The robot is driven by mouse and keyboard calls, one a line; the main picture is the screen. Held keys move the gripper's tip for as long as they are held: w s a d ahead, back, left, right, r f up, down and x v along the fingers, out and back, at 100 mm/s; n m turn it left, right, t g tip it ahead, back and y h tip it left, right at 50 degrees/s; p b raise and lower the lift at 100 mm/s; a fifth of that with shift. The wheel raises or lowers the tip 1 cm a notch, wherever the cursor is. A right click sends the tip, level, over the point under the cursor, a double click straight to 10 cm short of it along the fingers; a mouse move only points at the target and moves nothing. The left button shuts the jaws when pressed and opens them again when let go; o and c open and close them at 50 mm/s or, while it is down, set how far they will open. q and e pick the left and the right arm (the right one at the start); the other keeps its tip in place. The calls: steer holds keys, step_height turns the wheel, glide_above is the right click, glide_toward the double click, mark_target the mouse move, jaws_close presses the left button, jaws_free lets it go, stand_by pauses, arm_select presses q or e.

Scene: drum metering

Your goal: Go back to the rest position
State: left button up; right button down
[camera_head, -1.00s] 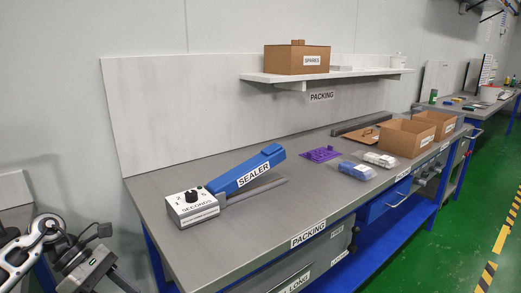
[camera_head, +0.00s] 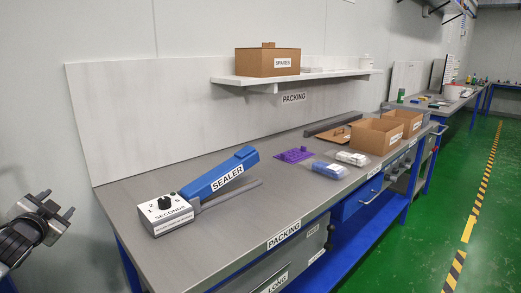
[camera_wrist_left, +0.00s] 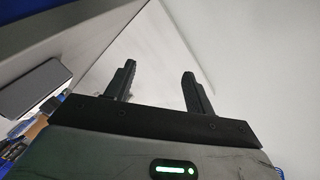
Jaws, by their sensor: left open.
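My left gripper (camera_head: 58,207) is at the left edge of the head view, off the left end of the packing bench (camera_head: 150,265). In the left wrist view its two dark fingers (camera_wrist_left: 158,82) stand apart with nothing between them. It touches nothing that I can see. My right gripper is not in view.
A blue-armed sealer (camera_head: 215,178) stands on the bench's near end. A purple part (camera_head: 294,154), bagged items (camera_head: 330,169) and open cardboard boxes (camera_head: 375,135) lie further along. A shelf (camera_head: 240,81) holds a SPARES box (camera_head: 267,62). Green floor (camera_head: 430,235) at right is clear.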

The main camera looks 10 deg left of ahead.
arm_select(q)
steer(key=s+d+f+g+h, duration=0.1)
steer(key=s+d+f+h, duration=0.25)
steer(key=d+f, duration=0.65)
steer(key=s+d+f+g+h, duration=0.15)
steer(key=s+d+f, duration=0.35)
steer(key=d+f, duration=0.5)
steer(key=s+d+f+n+g+h, duration=0.1)
steer(key=s+d+f+h, duration=0.1)
steer(key=s+d, duration=0.7)
steer(key=s+d+f+n+g+h, duration=0.1)
steer(key=s+d+f+n+h, duration=0.1)
steer(key=s+d, duration=0.7)
steer(key=d, duration=0.3)
steer(key=shift+d+f, duration=0.3)
steer(key=shift+f, duration=0.1)
